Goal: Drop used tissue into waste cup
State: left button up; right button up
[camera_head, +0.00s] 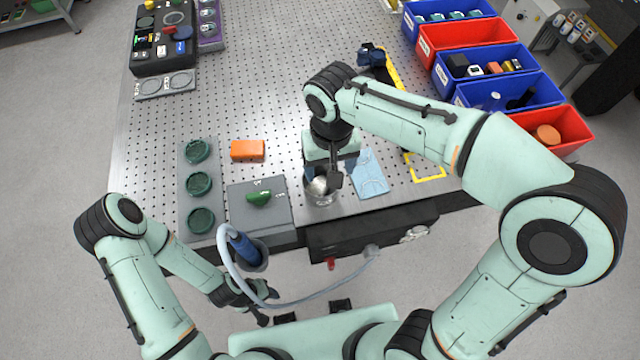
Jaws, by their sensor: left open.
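A small metallic cup (323,199), which looks like the waste cup, stands near the table's front edge. A crumpled whitish thing (318,185), likely the tissue, shows at its mouth; I cannot tell whether it lies inside or is held above. My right gripper (328,178) points down directly over the cup. Its fingers are partly hidden by the wrist, and I cannot tell whether they are open or shut. My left gripper (268,306) is open, low in front of the table, away from the cup.
A light blue cloth or sheet (369,174) lies right of the cup. Left are an orange block (247,150), a grey block with a green piece (260,197) and a plate with green rings (199,184). A blue-handled hose (243,247) hangs at the front edge. Red and blue bins (467,36) stand right.

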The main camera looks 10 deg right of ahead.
pick_arm(q)
jog(key=w+r+p, duration=0.2)
jog(key=r, duration=0.1)
jog(key=shift+w, duration=0.4)
pick_arm(e)
notch_tip(320, 180, up, 13)
jog(key=shift+r, duration=0.2)
